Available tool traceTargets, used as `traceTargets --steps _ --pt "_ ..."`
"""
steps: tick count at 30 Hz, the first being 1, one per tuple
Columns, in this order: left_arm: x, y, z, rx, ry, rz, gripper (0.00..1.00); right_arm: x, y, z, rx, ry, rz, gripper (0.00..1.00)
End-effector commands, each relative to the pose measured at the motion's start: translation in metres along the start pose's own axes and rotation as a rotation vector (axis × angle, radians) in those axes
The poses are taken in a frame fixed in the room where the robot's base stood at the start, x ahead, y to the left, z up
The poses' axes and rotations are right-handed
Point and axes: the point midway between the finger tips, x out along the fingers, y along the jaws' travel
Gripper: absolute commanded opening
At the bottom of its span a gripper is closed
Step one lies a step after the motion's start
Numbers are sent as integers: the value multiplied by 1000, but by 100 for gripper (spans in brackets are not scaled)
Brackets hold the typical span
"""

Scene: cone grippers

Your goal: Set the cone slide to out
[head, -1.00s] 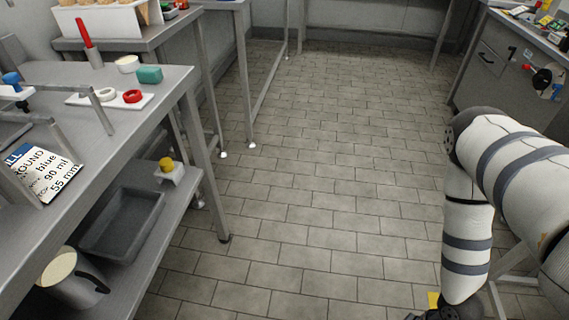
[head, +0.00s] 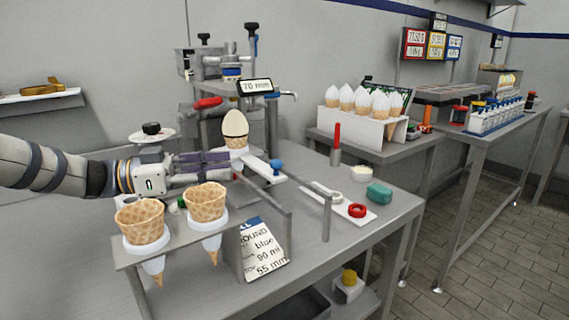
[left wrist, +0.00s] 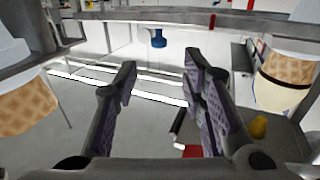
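The cone slide (head: 266,170) is a flat white strip with a blue knob (head: 277,166) at its right end. A waffle cone with a smooth pale top (head: 235,124) stands at the slide's left part. My left gripper (head: 228,160) reaches in from the left, behind two empty waffle cones, with its fingers close to the slide. In the left wrist view, which looks upside down, the fingers (left wrist: 160,68) are apart with nothing between them. The blue knob (left wrist: 158,40) shows ahead of the gap, apart from the fingertips. My right gripper is not in view.
Two empty cones (head: 205,202) stand in a grey rack in front of the left arm. A grey rail (head: 326,215) stands right of the slide. A dispenser with a "70 mm" display (head: 255,87) stands behind.

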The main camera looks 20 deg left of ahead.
Motion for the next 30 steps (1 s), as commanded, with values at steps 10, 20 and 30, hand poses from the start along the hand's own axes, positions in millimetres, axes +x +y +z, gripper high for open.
traceTargets --steps 10,20,30 --pt "85 0 4 -8 -1 3 38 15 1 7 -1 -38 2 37" --pt "115 1 1 -6 1 1 38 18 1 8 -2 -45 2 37" --pt "114 1 0 -6 1 0 0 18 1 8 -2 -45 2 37"
